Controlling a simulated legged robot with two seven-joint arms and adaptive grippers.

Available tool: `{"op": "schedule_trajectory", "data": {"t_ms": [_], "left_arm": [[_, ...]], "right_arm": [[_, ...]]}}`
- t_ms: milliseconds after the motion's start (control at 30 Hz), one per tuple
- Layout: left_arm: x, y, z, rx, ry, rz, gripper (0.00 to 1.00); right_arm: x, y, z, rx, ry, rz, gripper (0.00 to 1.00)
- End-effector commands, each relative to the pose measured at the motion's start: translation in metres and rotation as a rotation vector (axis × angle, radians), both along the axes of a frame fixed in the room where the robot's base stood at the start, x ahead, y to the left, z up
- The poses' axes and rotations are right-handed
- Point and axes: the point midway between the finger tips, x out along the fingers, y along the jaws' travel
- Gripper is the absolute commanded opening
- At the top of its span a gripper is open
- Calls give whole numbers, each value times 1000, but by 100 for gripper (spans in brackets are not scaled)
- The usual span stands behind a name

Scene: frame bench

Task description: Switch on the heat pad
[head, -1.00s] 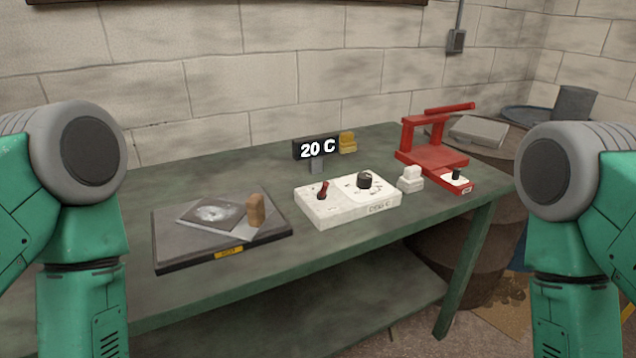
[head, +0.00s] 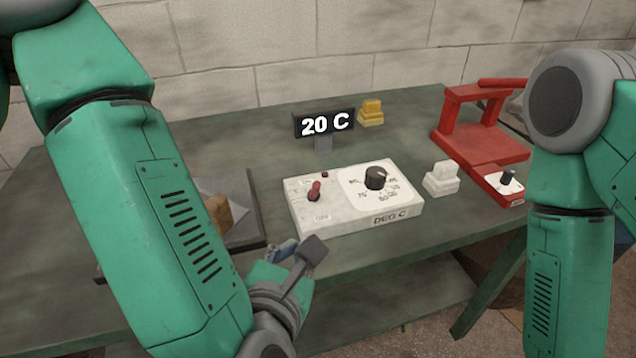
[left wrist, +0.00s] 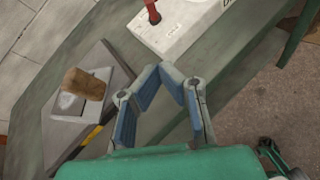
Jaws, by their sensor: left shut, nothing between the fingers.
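The white control box (head: 345,213) sits on the green bench, with a red toggle switch (head: 314,191) on its left part and a black dial (head: 376,178) on its right part. The display (head: 324,124) behind it reads 20 C. The dark heat pad (head: 247,190) is mostly hidden behind my left arm; it shows in the left wrist view (left wrist: 60,130) with a brown block (left wrist: 85,83) on it. My left gripper (head: 300,246) is shut and empty, in front of the box's near left edge, apart from the switch. It also shows in the left wrist view (left wrist: 167,72). My right gripper is out of view.
A white stacked block (head: 441,180) stands right of the box. A red press-like frame (head: 482,130) with a black knob is at the right end. A yellow block (head: 371,112) is behind. The bench's front edge (head: 440,240) is near my left gripper.

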Motion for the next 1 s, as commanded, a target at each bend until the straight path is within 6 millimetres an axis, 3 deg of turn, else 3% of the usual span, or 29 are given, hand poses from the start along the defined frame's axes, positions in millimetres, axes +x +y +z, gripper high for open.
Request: {"op": "schedule_trajectory", "data": {"t_ms": [533, 667, 1000], "left_arm": [[8, -1, 2, -37, -6, 21, 0], [26, -5, -5, -34, -9, 22, 0], [91, -12, -34, -34, -8, 21, 0]], "right_arm": [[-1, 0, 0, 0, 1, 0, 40], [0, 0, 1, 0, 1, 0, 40], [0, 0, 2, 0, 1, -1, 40]]}}
